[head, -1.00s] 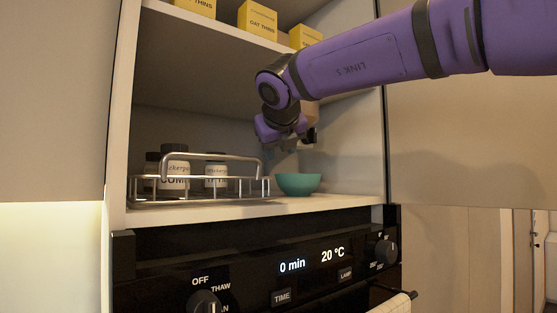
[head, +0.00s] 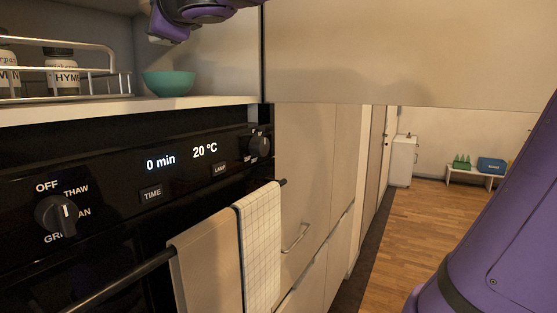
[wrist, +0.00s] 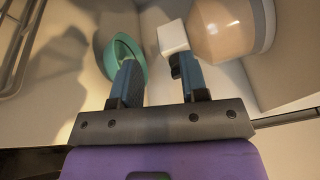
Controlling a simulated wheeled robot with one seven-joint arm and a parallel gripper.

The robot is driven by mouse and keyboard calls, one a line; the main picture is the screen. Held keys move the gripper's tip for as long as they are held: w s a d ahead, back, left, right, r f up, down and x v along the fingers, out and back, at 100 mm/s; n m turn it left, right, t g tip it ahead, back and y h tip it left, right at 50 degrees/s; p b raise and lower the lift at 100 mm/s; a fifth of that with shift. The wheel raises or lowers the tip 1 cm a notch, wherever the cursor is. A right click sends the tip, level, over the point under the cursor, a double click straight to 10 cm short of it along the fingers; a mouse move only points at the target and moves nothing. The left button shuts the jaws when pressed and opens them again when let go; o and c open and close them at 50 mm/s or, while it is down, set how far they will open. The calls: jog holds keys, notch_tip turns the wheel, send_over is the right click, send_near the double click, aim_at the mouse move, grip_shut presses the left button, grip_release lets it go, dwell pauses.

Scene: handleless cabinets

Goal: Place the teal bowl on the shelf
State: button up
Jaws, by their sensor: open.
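The teal bowl (head: 169,83) stands upright on the cabinet shelf (head: 215,101) above the oven, near the shelf's front edge. In the wrist view the bowl (wrist: 121,50) is beyond the left finger, which overlaps its rim in the picture; I cannot tell if they touch. My gripper (wrist: 153,68) is open, with nothing between its fingers. In the head view only part of my wrist shows at the top, above the bowl, and the fingers are out of frame.
A wire rack (head: 65,70) with spice jars (head: 62,75) stands left of the bowl. A rounded tan object (wrist: 230,28) and a white block (wrist: 172,37) are near the right finger. The oven (head: 120,190) with hanging towels (head: 260,245) is below. Open floor (head: 425,225) lies right.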

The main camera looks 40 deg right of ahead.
jog(key=s+f+n+y, duration=0.1)
jog(key=n, duration=0.1)
jog(key=s+a+f+n+y, duration=0.1)
jog(key=f+n, duration=0.1)
jog(key=s+f+n+g+y, duration=0.1)
jog(key=n, duration=0.2)
jog(key=shift+s+a+f, duration=0.15)
jog(key=shift+s+f, duration=0.2)
jog(key=shift+f, duration=0.05)
jog(key=s+d+f+n+g+h, duration=0.1)
jog(key=s+d+f+n+g, duration=0.2)
jog(key=s+f, duration=0.3)
jog(key=s+d+f+n+g+h, duration=0.1)
jog(key=s+f+n+g, duration=0.4)
jog(key=f, duration=0.7)
jog(key=s+d+f+n+g+h, duration=0.1)
jog(key=s+d+f+n+g, duration=0.2)
jog(key=s+f, duration=0.5)
jog(key=d+f+n, duration=0.1)
jog(key=n, duration=0.1)
jog(key=shift+s+d+n+g, duration=0.35)
jog(key=shift+s+n+g, duration=0.05)
